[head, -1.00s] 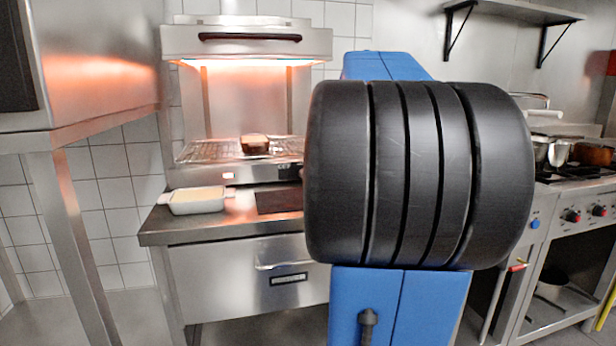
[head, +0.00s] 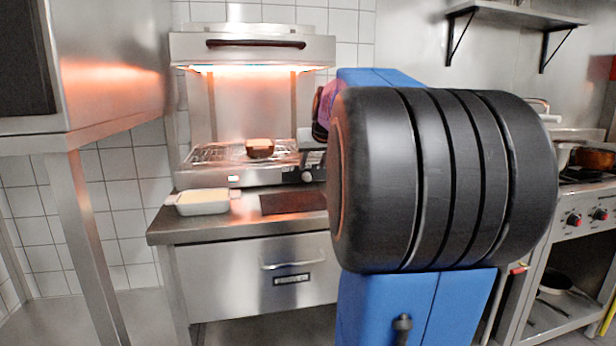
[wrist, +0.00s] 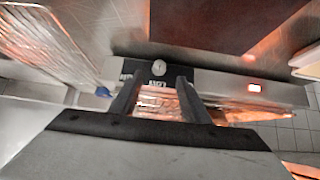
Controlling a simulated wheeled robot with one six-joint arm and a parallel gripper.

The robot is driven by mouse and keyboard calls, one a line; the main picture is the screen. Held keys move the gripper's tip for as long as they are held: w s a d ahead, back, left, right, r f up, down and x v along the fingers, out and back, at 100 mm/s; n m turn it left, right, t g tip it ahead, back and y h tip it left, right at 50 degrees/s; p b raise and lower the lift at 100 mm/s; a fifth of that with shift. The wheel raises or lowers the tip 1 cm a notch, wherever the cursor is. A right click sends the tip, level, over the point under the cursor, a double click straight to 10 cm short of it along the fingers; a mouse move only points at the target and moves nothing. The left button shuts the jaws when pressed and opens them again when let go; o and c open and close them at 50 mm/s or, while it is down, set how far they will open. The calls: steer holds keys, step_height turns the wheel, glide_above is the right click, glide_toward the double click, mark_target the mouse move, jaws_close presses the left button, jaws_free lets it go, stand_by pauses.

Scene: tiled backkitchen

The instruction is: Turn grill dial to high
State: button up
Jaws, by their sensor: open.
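The grill (head: 252,48) stands on the steel counter with its heating element glowing orange. Its round dial (head: 307,176) is on the dark right part of the lower front panel. In the wrist view, which looks inverted, the pale dial (wrist: 158,68) shows between the fingertips, with white lettering around it. My gripper (wrist: 158,82) is open, with one finger on each side of the dial. I cannot tell whether the fingers touch it. In the head view, my arm hides most of the gripper. The dial's exact setting is too small to read.
A brown food item (head: 260,148) sits on the grill's wire rack. A white dish (head: 203,202) and a dark red board (head: 292,203) lie on the counter (head: 245,225) in front. A stove with pans is at the right.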

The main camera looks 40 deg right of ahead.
mark_target(309, 178)
steer(key=x, duration=0.8)
steer(key=shift+w+f, duration=0.1)
steer(key=c, duration=1.1)
steer(key=shift+o, duration=0.2)
steer(key=shift+d, duration=0.15)
steer(key=shift+d+m+t+y, duration=0.15)
steer(key=shift+m+t+y, duration=0.3)
steer(key=shift+y, duration=0.35)
steer(key=shift+s+d+f+m+t+y, duration=0.1)
steer(key=shift+s+m+t+y, duration=0.05)
steer(key=shift+m+t+y, duration=0.35)
steer(key=shift+s+d+f+m+t+y, duration=0.15)
steer(key=shift+m+t+y, duration=0.25)
steer(key=shift+y, duration=0.2)
steer(key=m+t+y, duration=0.2)
steer(key=t+y, duration=0.1)
steer(key=shift+s+d+f+m, duration=0.15)
steer(key=shift+d+f+m, duration=0.05)
steer(key=shift+m, duration=0.05)
